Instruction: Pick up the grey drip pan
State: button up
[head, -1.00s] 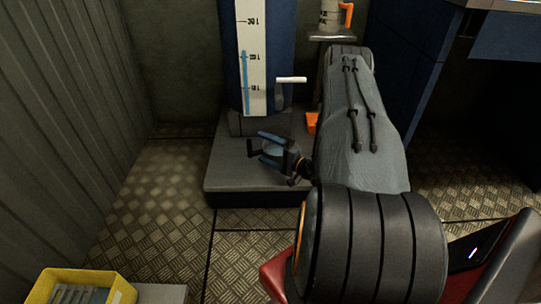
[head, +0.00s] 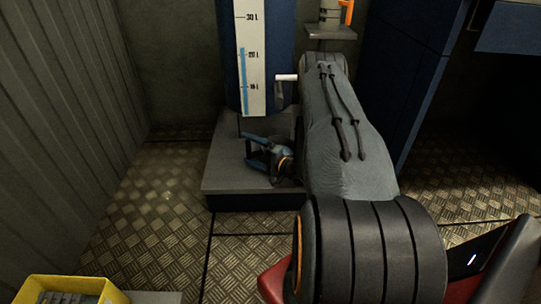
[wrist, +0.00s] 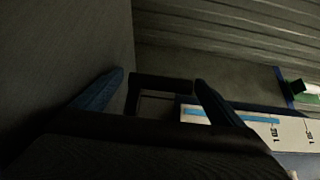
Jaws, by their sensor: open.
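My gripper (head: 252,149) is open, with two blue fingers, low over the grey platform in front of the blue barrel. It also shows in the wrist view (wrist: 160,79). A dark, box-like edge lies between the fingertips there; I cannot tell whether it is the grey drip pan. The drip pan is not clearly visible in the head view, where my gripper and arm cover part of the platform. I see nothing clearly held.
The blue barrel (head: 276,45) has a white gauge strip and a tap with a white handle (head: 286,78). The grey platform (head: 225,180) is under it. A small shelf (head: 331,32) holds a can with an orange handle (head: 348,12). A yellow bin (head: 118,297) stands lower left. Floor left is free.

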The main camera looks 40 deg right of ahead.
jog(key=shift+c, duration=0.2)
jog(key=c, duration=1.4)
jog(key=shift+c, duration=0.2)
jog(key=shift+r, duration=0.15)
